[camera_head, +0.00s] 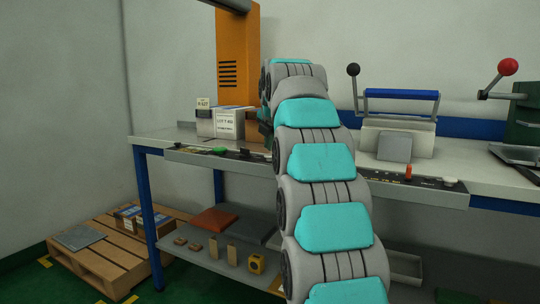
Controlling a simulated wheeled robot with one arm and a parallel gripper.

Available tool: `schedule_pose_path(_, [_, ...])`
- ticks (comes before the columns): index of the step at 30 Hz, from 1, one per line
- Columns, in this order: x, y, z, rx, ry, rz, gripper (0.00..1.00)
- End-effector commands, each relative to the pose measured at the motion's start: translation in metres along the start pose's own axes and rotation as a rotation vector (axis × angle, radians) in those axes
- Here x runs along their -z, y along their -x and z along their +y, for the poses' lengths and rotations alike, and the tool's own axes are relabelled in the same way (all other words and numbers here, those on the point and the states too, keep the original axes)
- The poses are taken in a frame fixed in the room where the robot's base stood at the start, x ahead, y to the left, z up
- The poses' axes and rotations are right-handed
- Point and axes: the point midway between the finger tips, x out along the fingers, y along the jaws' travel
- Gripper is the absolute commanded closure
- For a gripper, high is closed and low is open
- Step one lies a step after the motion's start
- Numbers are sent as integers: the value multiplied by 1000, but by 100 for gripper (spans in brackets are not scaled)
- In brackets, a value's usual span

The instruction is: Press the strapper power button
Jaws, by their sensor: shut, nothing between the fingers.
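A control strip (190,152) runs along the table's front edge at left, below the orange column (238,60). A green button (219,150) sits on this strip, with a small dark part (244,152) to its right. No label for the strapper power button can be read. My arm rises through the middle of the view and bends over at the top. The dark end of my gripper (265,128) shows at the arm's left side, above the table and right of the green button. It is shut and holds nothing visible. Its tips are partly hidden by my arm.
A grey box with a white label (228,124) stands behind the strip. At right are a blue-handled device (400,95), an orange-red control (408,172), a white knob (450,182) and a red-balled lever (508,67). A pallet (100,268) lies on the floor at left.

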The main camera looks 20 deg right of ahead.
Motion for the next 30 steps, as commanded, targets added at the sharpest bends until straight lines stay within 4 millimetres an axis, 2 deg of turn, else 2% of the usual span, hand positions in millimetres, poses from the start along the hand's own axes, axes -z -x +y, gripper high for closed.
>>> schedule_pose_path(30, [5, -6, -5, 0, 0, 0, 100])
